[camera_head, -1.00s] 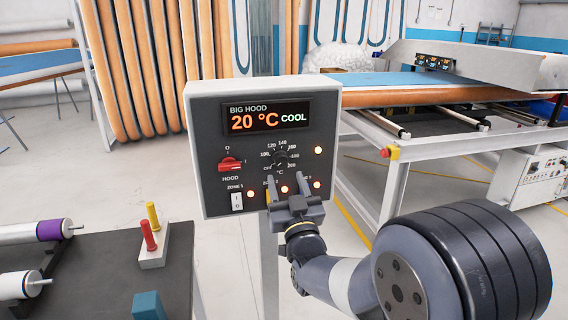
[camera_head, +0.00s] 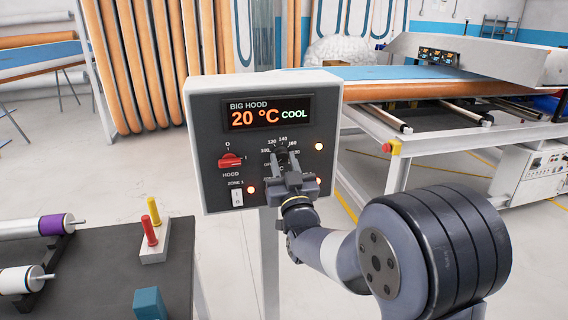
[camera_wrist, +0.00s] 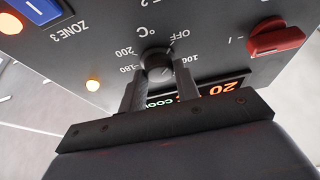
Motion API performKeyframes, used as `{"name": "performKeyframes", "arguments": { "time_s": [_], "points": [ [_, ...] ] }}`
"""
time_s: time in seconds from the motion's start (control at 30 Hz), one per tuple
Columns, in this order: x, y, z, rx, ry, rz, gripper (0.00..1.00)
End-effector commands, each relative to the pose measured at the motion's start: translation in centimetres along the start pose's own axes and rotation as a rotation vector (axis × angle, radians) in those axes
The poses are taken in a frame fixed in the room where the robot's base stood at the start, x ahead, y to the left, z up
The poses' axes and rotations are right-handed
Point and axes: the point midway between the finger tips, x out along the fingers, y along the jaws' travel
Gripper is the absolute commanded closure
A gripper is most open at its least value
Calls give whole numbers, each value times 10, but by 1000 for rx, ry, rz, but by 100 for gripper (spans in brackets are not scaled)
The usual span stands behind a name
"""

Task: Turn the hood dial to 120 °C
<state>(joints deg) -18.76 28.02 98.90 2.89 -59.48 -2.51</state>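The temperature dial is a round dark knob (camera_wrist: 158,65) on the hood control panel (camera_head: 212,130). Its scale shows OFF, 100 and 180 to 200 in the wrist view, upside down. My gripper (camera_head: 284,154) is at the dial. In the wrist view its two fingers (camera_wrist: 160,78) stand on either side of the knob, very near it. I cannot tell whether they touch it. The display (camera_head: 268,113) reads BIG HOOD, 20 °C, COOL. My fingers hide most of the dial in the head view.
A red HOOD switch (camera_head: 231,160) is left of the dial, with a white ZONE 1 rocker (camera_head: 237,197) below it. A dark table (camera_head: 100,270) with rollers and a small red-and-yellow-pegged block (camera_head: 154,247) stands at left.

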Motion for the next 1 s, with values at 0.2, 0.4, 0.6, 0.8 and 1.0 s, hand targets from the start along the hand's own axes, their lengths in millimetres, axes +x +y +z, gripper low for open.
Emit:
{"name": "performKeyframes", "arguments": {
  "time_s": [0.2,0.4,0.6,0.8,1.0],
  "points": [
    [0,0,0,0,0,0,89],
    [0,0,1,7,0,3,93],
    [-2,-1,3,59,1,24,93],
    [-2,-2,5,180,3,72,93],
    [-2,-3,4,349,3,141,93]
  ]
}}
